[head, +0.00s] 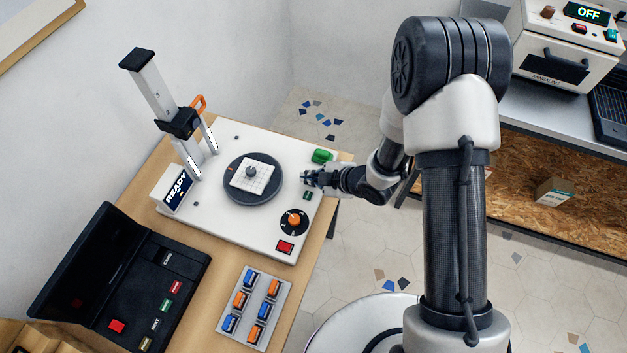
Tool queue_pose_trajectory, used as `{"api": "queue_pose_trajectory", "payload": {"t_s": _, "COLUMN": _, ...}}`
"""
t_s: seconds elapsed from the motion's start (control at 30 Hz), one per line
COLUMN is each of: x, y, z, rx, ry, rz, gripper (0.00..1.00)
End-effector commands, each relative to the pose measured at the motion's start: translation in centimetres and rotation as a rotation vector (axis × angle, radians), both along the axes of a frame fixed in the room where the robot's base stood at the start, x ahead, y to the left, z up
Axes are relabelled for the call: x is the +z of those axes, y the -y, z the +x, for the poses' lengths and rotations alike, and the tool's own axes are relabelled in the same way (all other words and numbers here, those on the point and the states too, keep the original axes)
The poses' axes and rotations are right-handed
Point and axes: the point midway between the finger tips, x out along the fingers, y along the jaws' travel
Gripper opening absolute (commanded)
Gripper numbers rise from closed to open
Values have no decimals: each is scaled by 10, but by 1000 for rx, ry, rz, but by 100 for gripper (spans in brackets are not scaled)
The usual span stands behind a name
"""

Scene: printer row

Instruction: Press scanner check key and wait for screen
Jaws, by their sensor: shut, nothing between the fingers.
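The scanner (225,215) is a white flat unit on a wooden table, with a dark turntable and an upright column. Its tilted screen (178,189) reads "READY". On its right side are a large green key (322,156), a small green key (307,195), an orange knob (294,220) and a red key (285,246). Key labels are too small to read, so I cannot tell which is the check key. My gripper (308,179) is shut and empty over the scanner's right edge, between the two green keys. Contact with either cannot be told.
A white calibration block (255,173) sits on the turntable. A black open-lidded console (147,290) and a tray of blue and orange pieces (255,308) are in front. An annealing oven (560,55) reading "OFF" stands far right. Open floor lies right of the table.

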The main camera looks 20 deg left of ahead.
Motion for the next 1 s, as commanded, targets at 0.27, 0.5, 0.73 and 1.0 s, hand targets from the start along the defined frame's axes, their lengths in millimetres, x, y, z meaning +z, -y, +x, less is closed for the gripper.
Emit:
{"api": "queue_pose_trajectory", "payload": {"t_s": 0.27, "x": -4, "y": 0, "z": 0, "rx": 0, "ry": 0, "rz": 0, "gripper": 0}}
{"api": "queue_pose_trajectory", "payload": {"t_s": 0.5, "x": -6, "y": 0, "z": 0, "rx": 0, "ry": 0, "rz": 0, "gripper": 0}}
{"api": "queue_pose_trajectory", "payload": {"t_s": 0.73, "x": -6, "y": 0, "z": 0, "rx": 0, "ry": 0, "rz": 0, "gripper": 0}}
{"api": "queue_pose_trajectory", "payload": {"t_s": 1.0, "x": 4, "y": 0, "z": 0, "rx": 0, "ry": 0, "rz": 0, "gripper": 0}}
